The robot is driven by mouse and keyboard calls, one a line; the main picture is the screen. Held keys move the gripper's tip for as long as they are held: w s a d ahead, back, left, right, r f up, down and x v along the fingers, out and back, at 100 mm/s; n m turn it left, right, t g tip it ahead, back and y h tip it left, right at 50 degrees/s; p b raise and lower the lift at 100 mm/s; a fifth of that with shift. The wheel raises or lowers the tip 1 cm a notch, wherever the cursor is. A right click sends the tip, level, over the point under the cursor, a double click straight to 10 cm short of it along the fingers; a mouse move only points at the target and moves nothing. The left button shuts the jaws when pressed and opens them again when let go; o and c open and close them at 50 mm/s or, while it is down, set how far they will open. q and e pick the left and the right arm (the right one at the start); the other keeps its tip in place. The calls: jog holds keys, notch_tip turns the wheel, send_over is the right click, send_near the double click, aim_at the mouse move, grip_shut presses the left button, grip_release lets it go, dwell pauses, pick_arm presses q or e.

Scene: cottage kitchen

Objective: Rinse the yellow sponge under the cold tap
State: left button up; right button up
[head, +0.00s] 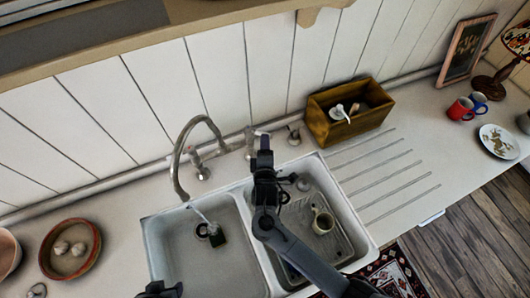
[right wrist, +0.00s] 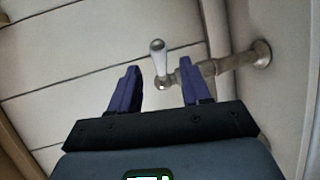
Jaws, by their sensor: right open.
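The tap (head: 205,160) stands behind the double sink, its curved spout over the left basin (head: 205,270). A pale streak like running water (head: 203,217) drops from the spout. A small dark block (head: 217,238) lies by the drain under it; I cannot tell if it is the sponge, and no clearly yellow sponge shows. My right gripper (head: 264,146) is open at the tap's right side. In the right wrist view, a white-ended tap lever (right wrist: 157,55) shows between and beyond the open fingers (right wrist: 160,90), with no clear contact. Part of my left gripper (head: 160,290) shows at the bottom edge.
A wooden box (head: 345,112) stands behind the ridged drainer. Red (head: 461,108) and blue (head: 479,103) mugs and a plate (head: 498,141) are right. A bowl (head: 70,250) is left. The drainer is clear.

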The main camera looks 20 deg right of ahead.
jog(key=shift+v, duration=1.65)
jog(key=shift+c, duration=0.5)
